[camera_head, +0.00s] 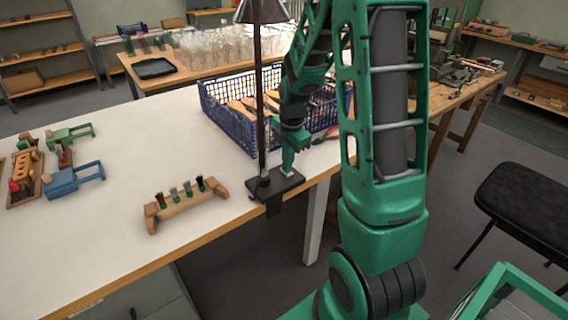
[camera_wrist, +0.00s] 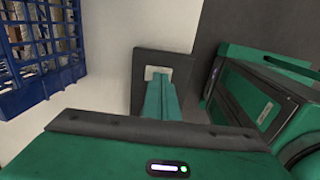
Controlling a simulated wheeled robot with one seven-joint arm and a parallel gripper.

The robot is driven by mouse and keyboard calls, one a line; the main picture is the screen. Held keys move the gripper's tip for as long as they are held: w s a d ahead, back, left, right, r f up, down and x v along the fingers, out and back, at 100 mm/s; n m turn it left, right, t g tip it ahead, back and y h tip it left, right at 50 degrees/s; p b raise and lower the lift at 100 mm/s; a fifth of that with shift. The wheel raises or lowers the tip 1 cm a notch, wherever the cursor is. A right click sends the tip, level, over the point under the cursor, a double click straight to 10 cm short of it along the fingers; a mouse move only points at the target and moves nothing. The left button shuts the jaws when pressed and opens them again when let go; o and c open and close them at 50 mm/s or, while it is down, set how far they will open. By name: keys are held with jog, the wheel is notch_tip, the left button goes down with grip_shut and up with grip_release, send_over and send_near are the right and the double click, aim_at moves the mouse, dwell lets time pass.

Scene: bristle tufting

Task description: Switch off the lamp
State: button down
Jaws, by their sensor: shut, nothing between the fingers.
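The lamp (camera_head: 260,100) stands at the table's edge, with a dark shade at the top of the head view, a thin dark pole and a black base clamped to the edge. On the base (camera_head: 262,187) is a small pale switch plate, which also shows in the wrist view as a light switch (camera_wrist: 153,72) on the dark base (camera_wrist: 180,66). My gripper (camera_head: 287,168) is shut and empty, pointing down with its tips at the switch plate. In the wrist view the green fingers (camera_wrist: 160,98) cover part of the switch; whether they touch it I cannot tell.
A blue crate (camera_head: 228,122) with wooden pieces stands just behind the lamp, and shows in the wrist view (camera_wrist: 40,55). A wooden block with brushes (camera_head: 185,205) lies left of the base. Red-handled pliers (camera_head: 325,135) lie right of my gripper. White tabletop (camera_head: 110,200) is clear between.

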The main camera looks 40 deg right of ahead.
jog(key=shift+r, duration=0.1)
notch_tip(320, 180, up, 14)
jog(key=s, duration=0.1)
jog(key=shift+s+f, duration=0.2)
jog(key=shift+s, duration=0.1)
dwell(0.4)
jog(key=shift+w+d+r, duration=0.1)
jog(key=shift+w, duration=0.6)
jog(key=f, duration=0.4)
jog(key=w+f, duration=0.1)
jog(key=f, duration=0.9)
jog(key=shift+w, duration=0.35)
